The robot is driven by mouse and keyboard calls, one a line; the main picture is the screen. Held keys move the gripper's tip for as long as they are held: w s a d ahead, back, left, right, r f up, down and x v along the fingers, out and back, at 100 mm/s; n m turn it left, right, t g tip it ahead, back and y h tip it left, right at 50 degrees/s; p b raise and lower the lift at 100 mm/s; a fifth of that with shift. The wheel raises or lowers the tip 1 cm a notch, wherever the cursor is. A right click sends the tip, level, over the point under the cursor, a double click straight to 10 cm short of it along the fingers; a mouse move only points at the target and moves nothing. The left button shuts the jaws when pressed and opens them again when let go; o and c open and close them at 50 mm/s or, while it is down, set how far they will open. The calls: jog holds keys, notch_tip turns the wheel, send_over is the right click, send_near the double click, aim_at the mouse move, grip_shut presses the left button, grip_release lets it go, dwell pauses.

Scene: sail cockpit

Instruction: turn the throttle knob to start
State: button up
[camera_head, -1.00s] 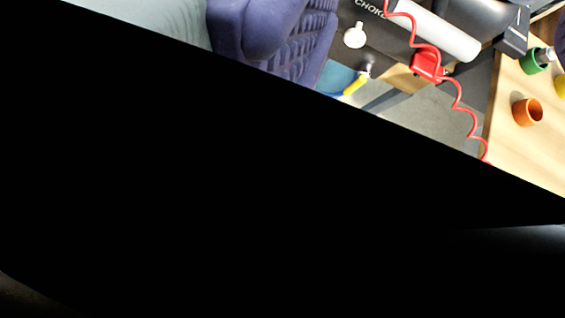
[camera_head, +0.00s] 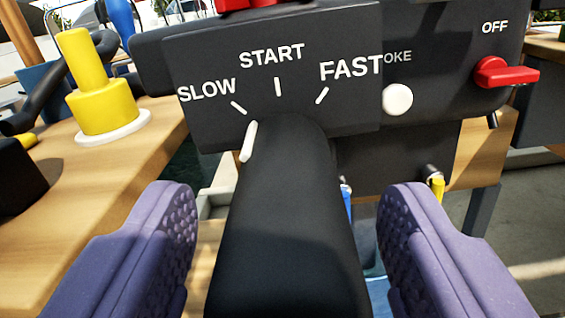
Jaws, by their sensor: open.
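The black throttle knob (camera_head: 285,220) projects toward me from a dark panel (camera_head: 190,75) in the middle of the view. The panel carries the white words SLOW, START (camera_head: 272,56) and FAST, each with a tick mark. A white pointer line (camera_head: 249,142) at the knob's left edge lies near the SLOW tick. My gripper (camera_head: 290,235) is open, with one purple ridged finger left of the knob and one right of it. Gaps show between both fingers and the knob, so neither appears to touch it. The near end of the knob runs out of the bottom of the picture.
Right of the panel are a white choke knob (camera_head: 397,99) and a red switch (camera_head: 505,72) under OFF. A yellow stepped fitting (camera_head: 95,90) on a white base stands on the wooden deck (camera_head: 110,190) at the left. A yellow-tipped part (camera_head: 438,187) hangs below the choke.

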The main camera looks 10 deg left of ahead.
jog(key=shift+w, duration=0.45)
jog(key=c, duration=1)
jog(key=shift+c, duration=0.2)
jog(key=shift+m, duration=0.3)
jog(key=m+b, duration=0.1)
jog(key=m, duration=0.2)
jog(key=shift+f+b, duration=0.1)
jog(key=shift+b, duration=0.25)
jog(key=shift+d+m+b, duration=0.1)
jog(key=shift+m+b, duration=0.45)
jog(key=shift+m, duration=1.45)
